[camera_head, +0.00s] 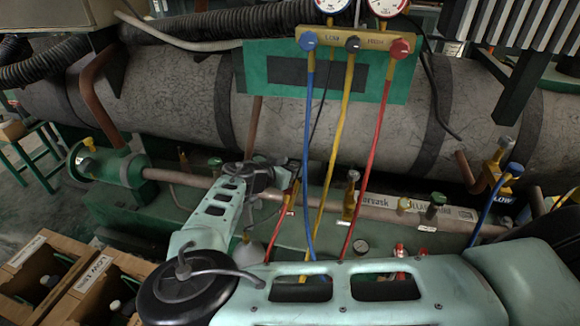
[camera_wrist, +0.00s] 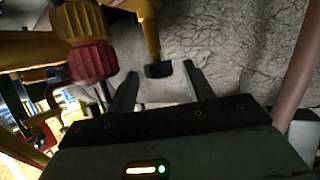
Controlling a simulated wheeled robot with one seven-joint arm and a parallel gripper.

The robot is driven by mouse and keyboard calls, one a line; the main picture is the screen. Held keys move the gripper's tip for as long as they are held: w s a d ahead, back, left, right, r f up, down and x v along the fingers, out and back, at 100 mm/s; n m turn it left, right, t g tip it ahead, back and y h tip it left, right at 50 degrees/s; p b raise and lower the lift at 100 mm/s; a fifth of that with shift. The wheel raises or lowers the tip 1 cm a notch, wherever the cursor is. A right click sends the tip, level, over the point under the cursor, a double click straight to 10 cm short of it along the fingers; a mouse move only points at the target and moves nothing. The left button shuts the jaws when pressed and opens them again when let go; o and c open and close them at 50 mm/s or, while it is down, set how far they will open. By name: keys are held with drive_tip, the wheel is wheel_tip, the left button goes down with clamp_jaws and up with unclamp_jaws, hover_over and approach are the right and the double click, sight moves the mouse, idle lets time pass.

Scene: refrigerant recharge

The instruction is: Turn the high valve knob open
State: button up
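The manifold (camera_head: 330,44) carries a blue knob at left, a dark knob in the middle and a red knob (camera_head: 400,48) beside the "HIGH" lettering. In the wrist view, a ribbed red knob (camera_wrist: 92,62) on a yellow body (camera_wrist: 75,20) is at upper left, outside my left finger. I cannot tell whether both views show the same red knob. My gripper (camera_wrist: 158,76) is open, its fingers apart. A yellow fitting with a dark end (camera_wrist: 158,69) lies in line with the gap; contact is unclear.
The large grey tank (camera_head: 180,95) fills the background. Blue, yellow and red hoses (camera_head: 367,155) hang down from the manifold near my arm. Cardboard boxes (camera_head: 38,250) stand at lower left.

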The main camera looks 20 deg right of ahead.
drive_tip(key=c, duration=0.9)
drive_tip(key=shift+s+n+t, duration=0.1)
drive_tip(key=shift+n+t, duration=0.2)
drive_tip(key=n+t+y, duration=0.1)
drive_tip(key=n+t+y+p, duration=0.1)
drive_tip(key=n+t+y, duration=0.1)
drive_tip(key=shift+s+d+r+n, duration=0.2)
drive_tip(key=shift+s+d+n, duration=0.05)
drive_tip(key=shift+d+n, duration=0.15)
drive_tip(key=n+t+y+p, duration=0.1)
drive_tip(key=y, duration=0.1)
drive_tip(key=n+t+y+p, duration=0.1)
drive_tip(key=n+y+p, duration=0.1)
drive_tip(key=shift+s+d+r, duration=0.1)
drive_tip(key=shift+s+d, duration=0.05)
drive_tip(key=shift+d, duration=0.25)
drive_tip(key=n+y+p, duration=0.3)
drive_tip(key=n+y, duration=0.1)
drive_tip(key=shift+d+t, duration=0.3)
drive_tip(key=shift+d, duration=0.05)
drive_tip(key=shift+d+f+n+y+p, duration=0.1)
drive_tip(key=shift+f+n+y+p, duration=0.1)
drive_tip(key=shift+n+y+p, duration=1.75)
drive_tip(key=shift+y+b, duration=0.35)
